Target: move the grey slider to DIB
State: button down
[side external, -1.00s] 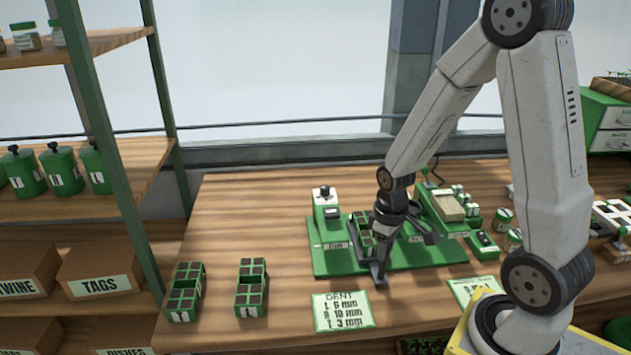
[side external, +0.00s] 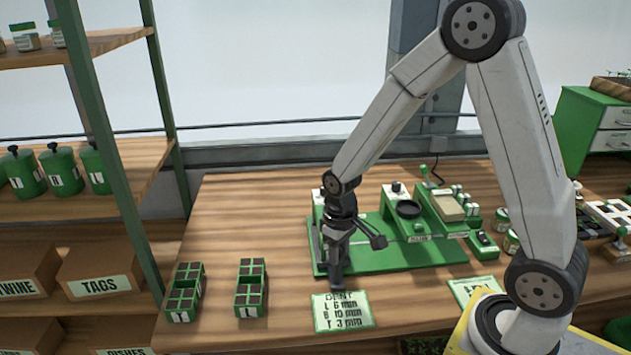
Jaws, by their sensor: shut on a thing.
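The green seeder base (side external: 440,255) lies on the table, with station labels along it too small to read surely. My gripper (side external: 336,272) points down at the front left part of the base, its fingers shut on the grey slider, which is mostly hidden behind them. The seedling cell block seen on the slider earlier is hidden behind my gripper and wrist. The left station unit is mostly covered by my arm. A round black dish-like part (side external: 408,209) stands at the middle station, apart from my gripper.
Two green cell blocks (side external: 186,292) (side external: 251,288) stand on the table at left. A DENT card (side external: 342,311) lies just in front of the base. A small switch box (side external: 482,245) and jars (side external: 502,220) are to the right. The table left of the base is mostly clear.

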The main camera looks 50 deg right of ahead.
jog(key=shift+w+a+r, duration=0.1)
jog(key=shift+w+a, duration=0.1)
jog(key=shift+w, duration=0.1)
jog(key=c, duration=0.5)
grip_release()
jog(key=shift+c, duration=0.2)
jog(key=shift+o, duration=0.7)
jog(key=shift+s, duration=0.1)
jog(key=shift+r, duration=0.1)
jog(key=shift+r, duration=3.75)
jog(key=s+a+f+t, duration=0.2)
jog(key=s, duration=0.5)
jog(key=shift+a+f+t, duration=0.2)
jog(key=shift+a+t, duration=0.1)
jog(key=shift+a, duration=0.1)
